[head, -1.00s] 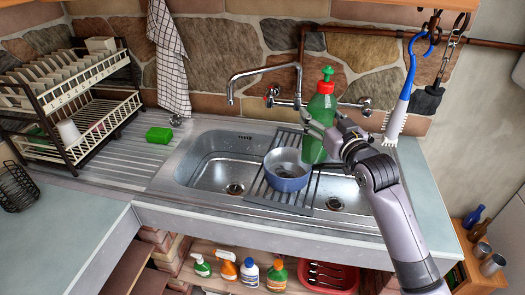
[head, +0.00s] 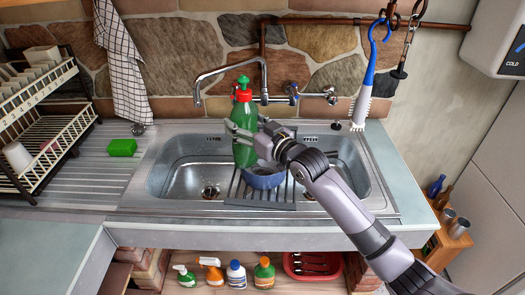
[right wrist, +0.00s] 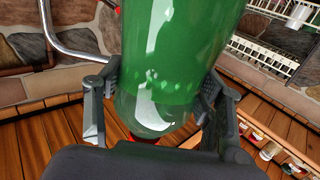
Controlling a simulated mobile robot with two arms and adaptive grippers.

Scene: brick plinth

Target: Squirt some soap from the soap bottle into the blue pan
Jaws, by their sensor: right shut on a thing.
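The soap bottle (head: 244,148) is green with a red collar and a green pump top. It is upright, behind and slightly left of the blue pan in the head view. My right gripper (head: 250,132) is shut on its body, and the right wrist view shows fingers on both sides of the green bottle (right wrist: 170,65). The blue pan (head: 266,180) is a small round pan on the dark rack over the sink's middle. My right gripper and the bottle partly hide the pan, including much of its inside. My left gripper is not in view.
The drain rack (head: 255,200) lies between two sink basins. The faucet (head: 225,72) arches close behind the bottle. A green sponge (head: 121,147) lies on the left drainboard, beside a dish rack (head: 45,130). A brush (head: 364,100) hangs at right. The left basin is empty.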

